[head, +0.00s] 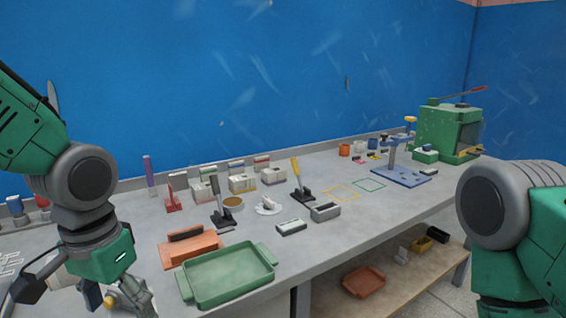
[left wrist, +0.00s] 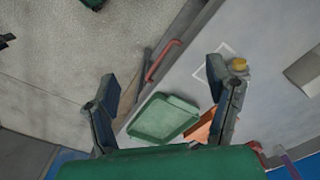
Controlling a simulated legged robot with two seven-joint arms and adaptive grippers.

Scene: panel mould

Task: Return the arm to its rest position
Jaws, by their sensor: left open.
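My left arm (head: 86,185) comes in from the left in the head view, bent down over the left end of the bench (head: 330,232). My left gripper (head: 92,290) is low at the bottom left, partly cut off by the frame edge. In the left wrist view its two dark fingers (left wrist: 170,74) stand wide apart with nothing between them. The gripper is left of the green tray (head: 228,274); the tray also shows beyond the fingers in the left wrist view (left wrist: 163,118). My right arm (head: 510,215) shows at the right edge; its gripper is out of view.
An orange tray (head: 190,247) lies behind the green one. Several small boxes, black-based levers (head: 222,213) and a white dish (head: 268,206) stand mid-bench. A blue stand (head: 400,176) and green press (head: 446,132) are at the far right. A lower shelf holds an orange tray (head: 363,281).

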